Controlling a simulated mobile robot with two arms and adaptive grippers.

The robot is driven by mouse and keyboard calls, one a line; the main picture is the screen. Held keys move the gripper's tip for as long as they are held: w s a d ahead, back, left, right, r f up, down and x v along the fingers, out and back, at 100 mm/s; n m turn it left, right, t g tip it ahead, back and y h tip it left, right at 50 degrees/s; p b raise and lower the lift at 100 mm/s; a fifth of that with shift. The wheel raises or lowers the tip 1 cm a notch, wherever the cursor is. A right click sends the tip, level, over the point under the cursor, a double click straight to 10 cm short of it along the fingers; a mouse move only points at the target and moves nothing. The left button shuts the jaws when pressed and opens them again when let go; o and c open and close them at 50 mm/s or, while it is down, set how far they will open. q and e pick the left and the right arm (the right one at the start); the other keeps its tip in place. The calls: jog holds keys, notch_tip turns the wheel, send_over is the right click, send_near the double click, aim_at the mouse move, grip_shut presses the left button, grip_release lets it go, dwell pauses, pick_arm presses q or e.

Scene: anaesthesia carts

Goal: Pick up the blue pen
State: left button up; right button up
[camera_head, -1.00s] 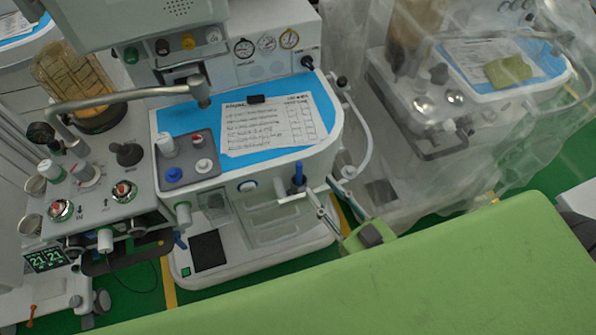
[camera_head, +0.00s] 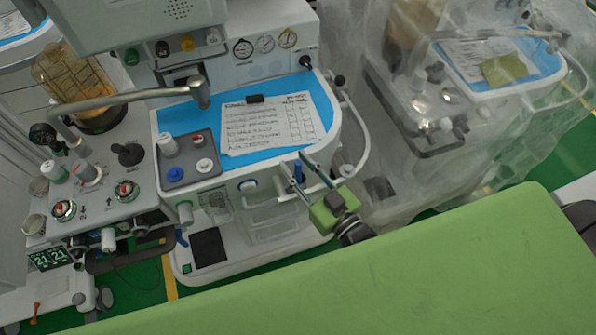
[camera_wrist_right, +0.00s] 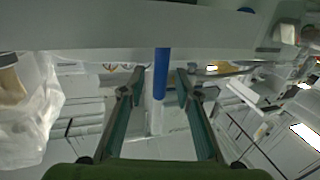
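The blue pen (camera_head: 298,172) stands upright at the front edge of the anaesthesia cart, right of centre in the head view. It also shows in the right wrist view as a vertical blue bar (camera_wrist_right: 161,72). A pale, narrow piece continues below it there. My right gripper (camera_head: 296,165) has a green body and two thin fingers reaching to the pen. In the wrist view the fingers (camera_wrist_right: 161,84) are apart, one on each side of the pen, with visible gaps. My left gripper is not in view.
The cart has a blue worktop (camera_head: 172,118) with a printed sheet (camera_head: 262,128) and a grey knob panel (camera_head: 188,160). A plastic-covered cart (camera_head: 440,100) stands at right. A green padded surface (camera_head: 400,270) fills the foreground.

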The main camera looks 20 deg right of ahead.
grip_shut()
jog(key=shift+r, duration=0.1)
